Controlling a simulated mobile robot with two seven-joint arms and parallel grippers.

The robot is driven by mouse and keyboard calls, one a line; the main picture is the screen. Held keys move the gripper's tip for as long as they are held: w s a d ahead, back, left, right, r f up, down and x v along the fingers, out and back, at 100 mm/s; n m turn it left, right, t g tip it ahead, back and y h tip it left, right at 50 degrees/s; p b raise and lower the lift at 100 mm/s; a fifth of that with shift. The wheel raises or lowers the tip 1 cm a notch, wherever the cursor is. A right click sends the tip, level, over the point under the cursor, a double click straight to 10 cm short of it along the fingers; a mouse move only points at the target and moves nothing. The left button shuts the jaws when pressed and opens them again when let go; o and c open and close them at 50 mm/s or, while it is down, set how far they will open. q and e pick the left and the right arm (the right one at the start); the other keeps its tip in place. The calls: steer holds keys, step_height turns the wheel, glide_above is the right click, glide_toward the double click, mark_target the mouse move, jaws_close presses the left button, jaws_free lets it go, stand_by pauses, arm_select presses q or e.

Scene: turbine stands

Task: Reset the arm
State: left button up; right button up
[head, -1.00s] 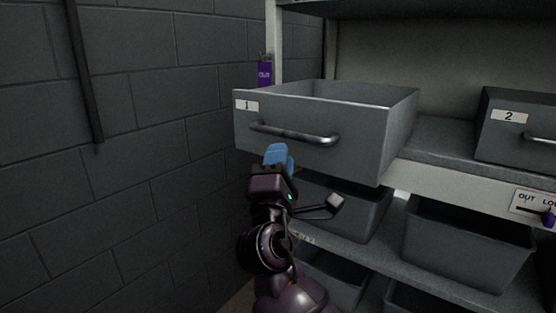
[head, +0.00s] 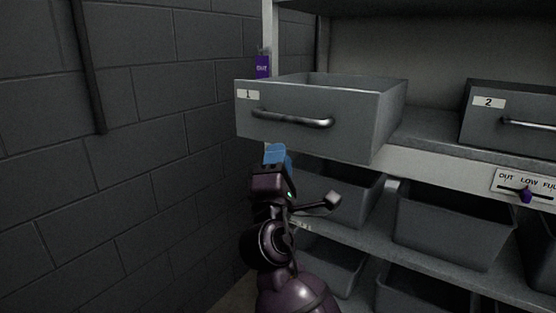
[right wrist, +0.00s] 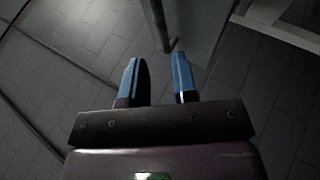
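My right gripper (head: 277,154) with blue fingertips is in front of the shelf, just below the handle (head: 291,119) of the drawer labelled 1 (head: 350,125), and does not hold the handle. In the right wrist view the two blue fingers (right wrist: 160,80) stand apart with nothing between them, so the gripper is open. The drawer is pulled out from the shelf and looks empty in the part that shows. My left gripper is in neither view.
A block wall (head: 170,150) runs along the left. Grey bins (head: 450,232) fill the lower shelves. A purple tag (head: 262,67) shows behind drawer 1.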

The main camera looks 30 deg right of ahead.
stand_by(0.6)
steer(key=w+a+f+m+y, duration=0.1)
steer(key=a+f+m+y, duration=0.25)
steer(key=f+y, duration=0.55)
steer(key=w+a+f+m+y, duration=0.15)
steer(key=f+m+y, duration=0.35)
steer(key=f, duration=0.9)
steer(key=s+d+f+m+g, duration=0.1)
steer(key=s+f+g, duration=0.2)
steer(key=s+f, duration=0.9)
steer(key=s+d+f+m+g+y, duration=0.1)
steer(key=s+f+g, duration=0.3)
steer(key=s+f, duration=0.8)
steer(key=shift+d+f+m, duration=0.15)
steer(key=shift+d+m, duration=0.5)
steer(key=shift+m, duration=0.1)
